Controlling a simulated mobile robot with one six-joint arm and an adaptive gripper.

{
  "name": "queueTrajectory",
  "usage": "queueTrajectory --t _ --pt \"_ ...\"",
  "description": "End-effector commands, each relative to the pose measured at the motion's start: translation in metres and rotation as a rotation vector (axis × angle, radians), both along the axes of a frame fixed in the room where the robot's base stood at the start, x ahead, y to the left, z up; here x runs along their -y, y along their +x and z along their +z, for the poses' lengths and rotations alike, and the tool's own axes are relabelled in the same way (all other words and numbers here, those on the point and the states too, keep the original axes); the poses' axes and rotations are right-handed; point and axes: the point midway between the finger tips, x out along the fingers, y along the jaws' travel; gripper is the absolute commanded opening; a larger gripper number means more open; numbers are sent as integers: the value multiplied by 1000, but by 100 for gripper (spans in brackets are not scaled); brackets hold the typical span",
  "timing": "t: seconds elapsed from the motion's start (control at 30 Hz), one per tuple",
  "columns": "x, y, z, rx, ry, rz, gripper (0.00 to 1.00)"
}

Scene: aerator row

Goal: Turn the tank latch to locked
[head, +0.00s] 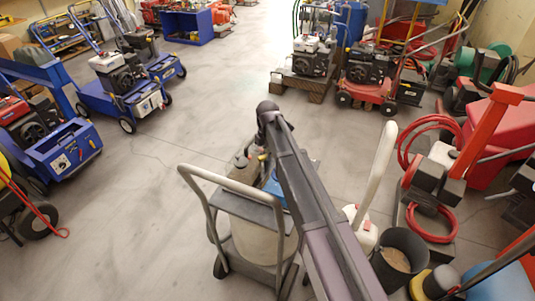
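My arm reaches from the bottom right up to a dark joint near the middle. A grey wheeled cart (210,205) with a tubular handle stands below the arm, bottom centre. It carries a pale beige tank (258,243), partly covered by a grey shelf and the arm. A grey-brown cylinder (242,168) and a small blue part (272,186) show beyond the shelf. The tank latch is too small or hidden, so I cannot tell its position.
A white jug (362,230) and a dark bucket (399,258) stand close right of the arm. Red machines with a coiled red hose (432,142) line the right side. A blue machine (130,95) stands at upper left. The grey floor left and beyond the cart is clear.

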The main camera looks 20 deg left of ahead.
Motion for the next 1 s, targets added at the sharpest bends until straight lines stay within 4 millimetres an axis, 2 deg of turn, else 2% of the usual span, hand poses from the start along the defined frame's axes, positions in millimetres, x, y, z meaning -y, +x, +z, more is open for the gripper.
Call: queueTrajectory --t 0.33,0.57,1.0 --pt "1 0 0 -1 -1 -20 0" --pt "1 0 0 -1 -2 -103 0" --pt "2 0 0 0 -2 -452 0"
